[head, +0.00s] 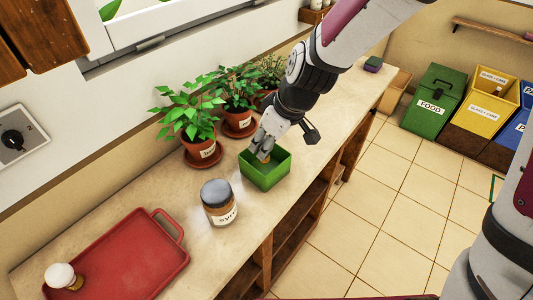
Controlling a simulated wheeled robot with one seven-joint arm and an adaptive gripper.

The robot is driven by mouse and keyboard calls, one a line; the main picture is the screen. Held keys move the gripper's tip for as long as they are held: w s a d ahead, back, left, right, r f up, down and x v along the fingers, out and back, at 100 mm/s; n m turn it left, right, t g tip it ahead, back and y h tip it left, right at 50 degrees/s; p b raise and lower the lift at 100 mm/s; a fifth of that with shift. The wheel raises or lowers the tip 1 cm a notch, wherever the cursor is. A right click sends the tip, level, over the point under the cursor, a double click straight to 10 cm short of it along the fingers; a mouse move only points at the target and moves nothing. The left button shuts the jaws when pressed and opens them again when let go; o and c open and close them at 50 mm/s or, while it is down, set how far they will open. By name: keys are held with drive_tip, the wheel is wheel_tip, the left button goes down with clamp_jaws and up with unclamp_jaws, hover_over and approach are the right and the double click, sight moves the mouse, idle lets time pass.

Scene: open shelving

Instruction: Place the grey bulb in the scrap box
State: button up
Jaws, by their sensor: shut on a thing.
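My gripper (263,148) points down into a small open green box (266,181) on the counter. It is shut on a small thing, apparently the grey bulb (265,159). Only a brass-coloured part of that thing shows below the fingers, just inside the box opening; the rest is hidden by the fingers. I cannot tell whether it touches the box floor. No label shows on the green box. A white round bulb (60,275) with a brass base is on the red tray at the lower left.
A jar with a grey lid (219,205) stands left of the green box. Potted plants (197,130) line the wall behind. The red tray (130,262) fills the counter's near left. Labelled bins, including FOOD (432,102), stand on the floor at right.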

drive_tip(key=shift+f, duration=1.9)
drive_tip(key=shift+f, duration=0.1)
drive_tip(key=o, duration=0.8)
drive_tip(key=shift+f, duration=0.1)
drive_tip(key=p+v, duration=0.1)
drive_tip(key=v, duration=1.1)
drive_tip(key=shift+r, duration=0.25)
drive_tip(key=s+d+r+m+h, duration=0.1)
drive_tip(key=s+d+r+m, duration=0.2)
drive_tip(key=s+d, duration=0.2)
drive_tip(key=s+d+r+m+t+h, duration=0.1)
drive_tip(key=s+d+r+m, duration=0.3)
drive_tip(key=s, duration=0.4)
drive_tip(key=s+d+r+m+h, duration=0.1)
drive_tip(key=s+d+r+m, duration=0.2)
drive_tip(key=s+d, duration=0.3)
drive_tip(key=shift+s+d+r+m+t+h, duration=0.2)
drive_tip(key=shift+d+r+m+t+h, duration=0.15)
drive_tip(key=shift+d+r, duration=0.25)
